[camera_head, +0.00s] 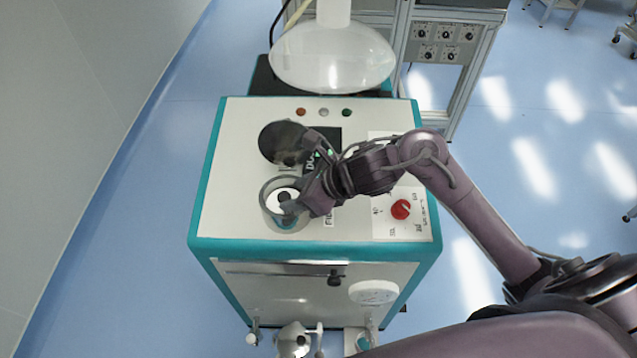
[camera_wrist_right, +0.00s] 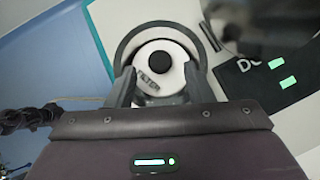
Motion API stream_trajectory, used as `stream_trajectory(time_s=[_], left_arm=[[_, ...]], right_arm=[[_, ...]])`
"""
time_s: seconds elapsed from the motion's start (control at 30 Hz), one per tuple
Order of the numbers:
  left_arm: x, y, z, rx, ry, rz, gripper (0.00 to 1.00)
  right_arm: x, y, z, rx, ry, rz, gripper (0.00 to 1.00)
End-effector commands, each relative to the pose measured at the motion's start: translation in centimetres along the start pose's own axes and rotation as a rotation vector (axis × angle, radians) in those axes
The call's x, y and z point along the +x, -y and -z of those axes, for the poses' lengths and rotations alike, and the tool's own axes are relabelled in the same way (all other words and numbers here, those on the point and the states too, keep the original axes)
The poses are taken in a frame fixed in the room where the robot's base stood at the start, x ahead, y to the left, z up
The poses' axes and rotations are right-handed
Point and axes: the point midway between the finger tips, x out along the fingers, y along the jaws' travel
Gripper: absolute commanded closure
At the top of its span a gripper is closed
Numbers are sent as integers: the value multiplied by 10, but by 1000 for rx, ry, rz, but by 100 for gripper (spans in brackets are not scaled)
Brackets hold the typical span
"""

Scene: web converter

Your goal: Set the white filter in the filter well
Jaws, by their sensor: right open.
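The white filter (camera_wrist_right: 158,62) is a round white disc with a black knob (camera_wrist_right: 161,59) at its centre. In the wrist view it appears inside the grey ring of the filter well (camera_wrist_right: 126,45), with "FILTER" lettering at its near edge. The filter (camera_head: 281,197) and well rim (camera_head: 266,212) also show on the machine top in the head view. My right gripper (camera_wrist_right: 160,76) is open, one finger on each side of the filter; whether they touch it I cannot tell. The right gripper (camera_head: 298,200) partly covers the well in the head view. My left gripper is out of view.
The well is in a white machine top (camera_head: 235,165) with teal edges. A red knob (camera_head: 401,209) is to the right. A large translucent bowl (camera_head: 332,62) stands at the back. The left of the top is clear.

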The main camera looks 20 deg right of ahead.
Motion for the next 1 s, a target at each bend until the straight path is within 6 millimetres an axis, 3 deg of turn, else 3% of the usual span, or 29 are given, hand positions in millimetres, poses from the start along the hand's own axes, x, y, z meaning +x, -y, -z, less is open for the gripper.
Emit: stream_trajectory(time_s=[0.2, 0.4, 0.6, 1.0], left_arm=[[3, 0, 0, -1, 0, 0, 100], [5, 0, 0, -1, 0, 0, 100], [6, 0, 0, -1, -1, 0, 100], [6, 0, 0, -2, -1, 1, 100]], right_arm=[[-50, 2, 1, -6, -2, 6, 53], [-81, 1, 1, -4, -2, 3, 53], [-92, 0, 0, -1, -1, 0, 53], [-93, 0, 0, 0, -1, 0, 53]])
